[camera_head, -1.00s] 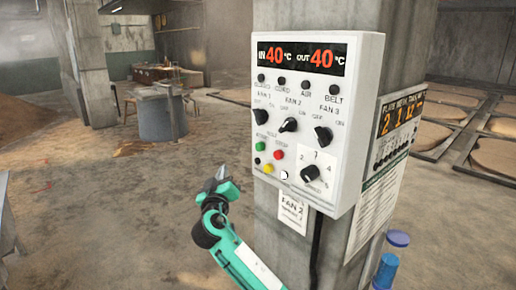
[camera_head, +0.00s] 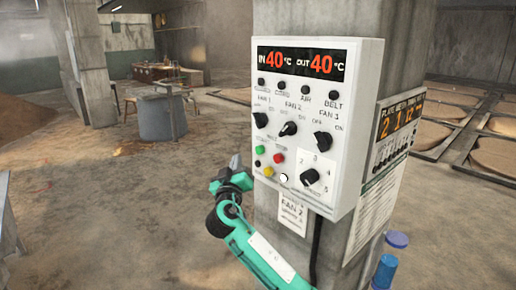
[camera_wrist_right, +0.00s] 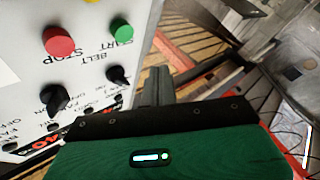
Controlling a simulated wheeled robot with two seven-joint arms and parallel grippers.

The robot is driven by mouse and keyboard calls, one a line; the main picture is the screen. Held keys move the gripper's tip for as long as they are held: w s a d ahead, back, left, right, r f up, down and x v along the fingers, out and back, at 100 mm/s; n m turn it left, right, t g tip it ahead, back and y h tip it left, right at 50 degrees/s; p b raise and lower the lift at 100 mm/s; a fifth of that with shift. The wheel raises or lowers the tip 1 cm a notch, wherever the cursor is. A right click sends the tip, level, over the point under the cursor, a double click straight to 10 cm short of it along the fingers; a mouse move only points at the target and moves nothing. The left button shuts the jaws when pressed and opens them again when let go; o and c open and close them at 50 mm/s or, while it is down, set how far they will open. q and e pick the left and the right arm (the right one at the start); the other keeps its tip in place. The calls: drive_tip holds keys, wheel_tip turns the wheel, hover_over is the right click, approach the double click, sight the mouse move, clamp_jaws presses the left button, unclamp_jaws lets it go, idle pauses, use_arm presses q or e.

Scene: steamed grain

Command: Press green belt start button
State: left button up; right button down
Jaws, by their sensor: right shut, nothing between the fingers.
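The green belt start button (camera_head: 260,149) is on the lower left of the white control box, up and to the left of the red button (camera_head: 278,158). In the right wrist view, which is upside down, the green button (camera_wrist_right: 121,29) sticks out beside the printed "BELT START", and the red button (camera_wrist_right: 58,41) is to its left. My right gripper (camera_head: 236,162) is shut and empty, left of the box and a little below the green button's height. In the wrist view its fingertips (camera_wrist_right: 160,82) show apart from the button. My left gripper is out of view.
The control box (camera_head: 345,120) is on a concrete pillar (camera_head: 270,20). Black knobs, a yellow button (camera_head: 268,171) and a white button (camera_head: 284,177) are close by. A paper label (camera_head: 292,213) hangs below the box. The floor left of the pillar is open.

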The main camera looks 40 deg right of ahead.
sight(260, 150)
drive_tip(key=shift+w+d, duration=0.15)
drive_tip(key=shift+d, duration=1.15)
drive_tip(key=shift+w+d, duration=0.1)
drive_tip(key=shift+d, duration=1.2)
drive_tip(key=shift+b, duration=0.35)
drive_tip(key=shift+d, duration=0.4)
